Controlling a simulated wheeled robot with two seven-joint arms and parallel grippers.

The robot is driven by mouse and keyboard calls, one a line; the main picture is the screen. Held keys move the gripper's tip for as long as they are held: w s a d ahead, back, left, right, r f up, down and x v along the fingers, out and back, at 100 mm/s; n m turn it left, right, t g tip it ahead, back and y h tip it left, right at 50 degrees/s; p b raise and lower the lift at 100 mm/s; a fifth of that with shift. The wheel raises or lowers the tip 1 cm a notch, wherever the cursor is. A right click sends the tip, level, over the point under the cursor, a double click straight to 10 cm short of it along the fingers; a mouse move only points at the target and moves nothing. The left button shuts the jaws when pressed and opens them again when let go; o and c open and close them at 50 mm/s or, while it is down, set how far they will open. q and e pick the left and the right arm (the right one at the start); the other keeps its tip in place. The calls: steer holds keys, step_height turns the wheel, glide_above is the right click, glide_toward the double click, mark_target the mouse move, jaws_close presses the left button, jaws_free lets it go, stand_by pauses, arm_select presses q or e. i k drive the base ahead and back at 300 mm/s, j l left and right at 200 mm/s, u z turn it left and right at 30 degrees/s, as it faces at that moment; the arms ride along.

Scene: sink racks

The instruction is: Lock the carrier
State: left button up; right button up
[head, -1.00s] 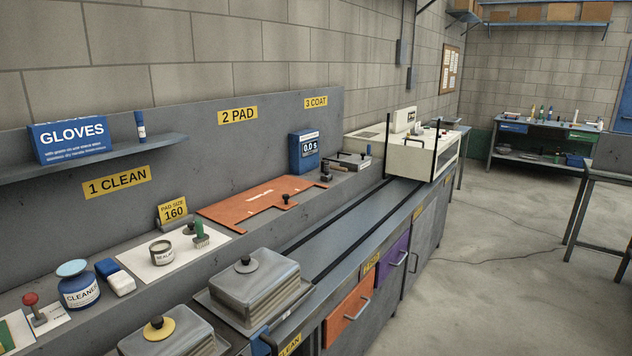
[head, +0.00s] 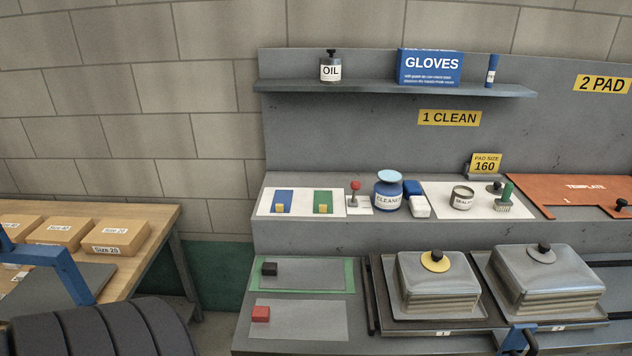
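The carrier (head: 444,333) is a dark flat tray on the bench at the lower right. It bears two lidded metal blocks, marked 1 and 2 at the front edge. The left block (head: 437,283) has a yellow disc with a black knob; the right block (head: 549,280) has a grey disc with a black knob. A blue fitting with a dark lever (head: 517,338) sits at the carrier's front edge, partly cut off by the frame. I cannot tell whether it is locked. Neither of my grippers is in view.
A shelf (head: 400,89) holds oil and a gloves box. On the ledge stand a red-knobbed lever (head: 355,192), a cleaner jar (head: 388,193) and a brush. A green mat (head: 303,285) and a grey mat lie left of the carrier. Cardboard boxes (head: 118,237) stand on a left table.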

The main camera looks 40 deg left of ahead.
mark_target(354, 184)
steer(key=u, duration=1.2)
